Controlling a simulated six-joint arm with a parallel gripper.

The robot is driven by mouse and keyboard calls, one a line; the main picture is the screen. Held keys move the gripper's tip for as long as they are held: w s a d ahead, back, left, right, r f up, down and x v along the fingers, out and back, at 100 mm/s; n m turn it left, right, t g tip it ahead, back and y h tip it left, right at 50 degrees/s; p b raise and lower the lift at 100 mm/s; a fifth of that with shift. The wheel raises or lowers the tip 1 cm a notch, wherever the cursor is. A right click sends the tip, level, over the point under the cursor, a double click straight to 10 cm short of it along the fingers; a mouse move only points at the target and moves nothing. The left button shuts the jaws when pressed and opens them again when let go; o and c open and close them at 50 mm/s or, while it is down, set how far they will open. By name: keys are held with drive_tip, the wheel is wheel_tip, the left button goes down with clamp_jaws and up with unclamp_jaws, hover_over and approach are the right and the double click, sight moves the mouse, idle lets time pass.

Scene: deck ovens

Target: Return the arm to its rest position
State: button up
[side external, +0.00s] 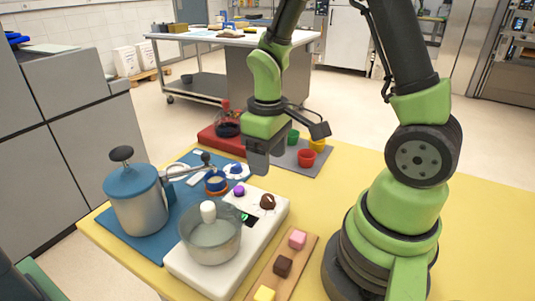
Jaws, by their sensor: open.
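My gripper (259,160) hangs from my green and black arm above the yellow table, near the back edge of the white scale. Its dark fingers point down and nothing shows between them. The gap between the fingers is hard to see from this side. A brown round piece (268,202) and a purple piece (239,190) lie on the white scale (270,225) below and in front of the gripper. My arm's base stands at the right of the table.
A blue-lidded metal pot (137,200) stands on a blue mat at left. A wooden board (262,272) holds colored cubes. Red and green cups (307,157) sit behind. The yellow table's right side (480,230) is clear.

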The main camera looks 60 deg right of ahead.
drive_tip(key=s+a+r+m+t+y, duration=0.1)
drive_tip(key=s+a+r+m+t, duration=0.1)
drive_tip(key=r, duration=0.6)
drive_tip(key=s+a+r+m+t+y, duration=0.1)
drive_tip(key=s+a+r+m+t, duration=0.1)
drive_tip(key=s+a+r+t, duration=0.2)
wheel_tip(320, 180, up, 5)
drive_tip(key=s+t, duration=0.1)
drive_tip(key=s, duration=0.2)
drive_tip(key=shift+a, duration=0.4)
